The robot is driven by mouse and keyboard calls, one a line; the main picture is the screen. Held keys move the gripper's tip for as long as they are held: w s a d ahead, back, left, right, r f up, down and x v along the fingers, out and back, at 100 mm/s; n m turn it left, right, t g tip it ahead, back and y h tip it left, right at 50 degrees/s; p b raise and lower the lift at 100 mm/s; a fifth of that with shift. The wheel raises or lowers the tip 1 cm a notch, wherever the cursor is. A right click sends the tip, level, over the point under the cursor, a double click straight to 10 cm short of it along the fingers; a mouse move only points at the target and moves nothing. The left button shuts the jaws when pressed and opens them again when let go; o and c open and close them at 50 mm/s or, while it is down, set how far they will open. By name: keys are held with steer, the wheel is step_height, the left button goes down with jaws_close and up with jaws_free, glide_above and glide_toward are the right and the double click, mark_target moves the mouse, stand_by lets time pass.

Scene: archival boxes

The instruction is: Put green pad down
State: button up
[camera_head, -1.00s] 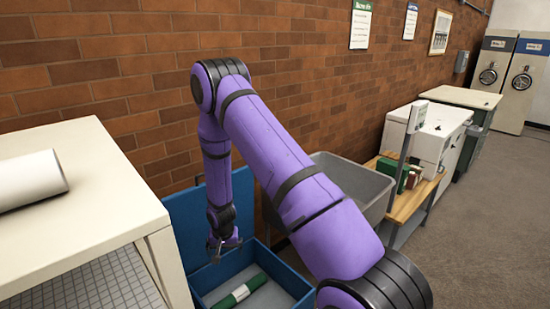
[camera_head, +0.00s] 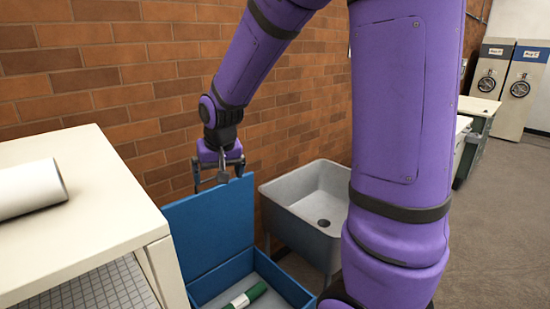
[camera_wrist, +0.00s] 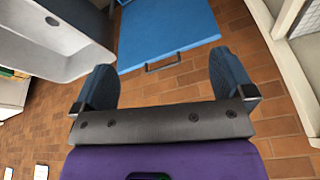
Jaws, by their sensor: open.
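The green pad (camera_head: 245,296), with a white label around it, lies in the open blue box (camera_head: 197,297) at the bottom of the head view. The picture's lower edge cuts it off. My gripper (camera_head: 219,187) is open and empty. It is in the air above the box, near the top edge of the raised blue lid (camera_head: 212,228). In the wrist view my two fingers (camera_wrist: 161,72) are spread wide, with nothing between them. The lid (camera_wrist: 165,30) shows beyond them, with a dark handle; the pad is not visible there.
A cream cabinet (camera_head: 90,200) with a white roll (camera_head: 28,190) on top stands left of the box. A grey sink (camera_head: 310,212) stands to its right. The brick wall (camera_head: 120,85) is close behind.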

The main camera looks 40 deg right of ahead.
steer(key=s+a+r+n+t, duration=0.1)
steer(key=s+r, duration=0.5)
steer(key=s, duration=0.5)
steer(key=s+a+r+n, duration=0.1)
steer(key=s+r, duration=0.5)
steer(key=s, duration=0.6)
steer(key=shift+s+a+r+n+t, duration=0.2)
steer(key=shift+r+n+t, duration=0.15)
steer(key=shift+n, duration=0.35)
steer(key=shift+w, duration=0.1)
